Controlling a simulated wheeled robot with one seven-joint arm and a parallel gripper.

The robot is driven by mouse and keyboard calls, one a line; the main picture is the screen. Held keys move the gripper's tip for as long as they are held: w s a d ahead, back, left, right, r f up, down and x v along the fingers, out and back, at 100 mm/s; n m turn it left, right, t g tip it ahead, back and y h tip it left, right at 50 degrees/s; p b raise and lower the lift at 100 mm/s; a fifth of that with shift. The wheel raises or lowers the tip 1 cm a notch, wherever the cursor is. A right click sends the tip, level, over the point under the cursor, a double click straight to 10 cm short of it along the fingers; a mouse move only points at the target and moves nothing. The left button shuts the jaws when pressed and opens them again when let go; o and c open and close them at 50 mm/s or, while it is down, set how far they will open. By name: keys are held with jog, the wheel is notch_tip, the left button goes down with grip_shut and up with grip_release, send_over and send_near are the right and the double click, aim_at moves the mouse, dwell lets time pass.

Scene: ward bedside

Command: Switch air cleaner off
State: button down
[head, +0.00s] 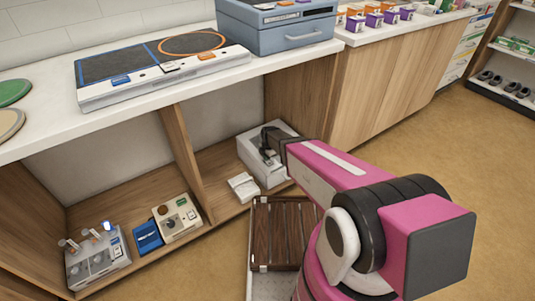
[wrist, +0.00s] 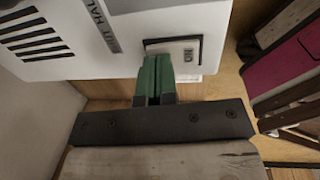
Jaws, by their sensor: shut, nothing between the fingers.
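The air cleaner appears to be the white box (head: 268,177) in the right compartment under the counter. In the wrist view the white casing (wrist: 120,67) fills the top, with dark vent slots and partly visible lettering. A framed switch plate (wrist: 188,46) sits near its edge, with a small dark mark on it. My gripper (wrist: 155,60) is shut, its two green fingers together and empty. The fingertips overlap the lower left of the plate; I cannot tell whether they touch it. The fingers hide part of the plate. In the head view my gripper (head: 268,141) is over the box.
A white folded item (head: 242,187) lies in front of the box. A wooden divider (head: 181,150) separates the left compartment, which holds a blue box (head: 148,236) and a knobbed device (head: 178,218). The counter (head: 120,118) overhangs.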

jog(key=shift+f, duration=0.15)
jog(key=shift+w+f, duration=0.1)
jog(key=shift+f, duration=0.05)
dwell(0.4)
jog(key=shift+s+d+r, duration=0.25)
jog(key=shift+s+d, duration=0.15)
jog(key=shift+s, duration=0.3)
jog(key=shift+r, duration=0.25)
notch_tip(320, 180, up, 13)
jog(key=w+a, duration=0.1)
jog(key=shift+w+r, duration=0.2)
jog(key=shift+w, duration=0.05)
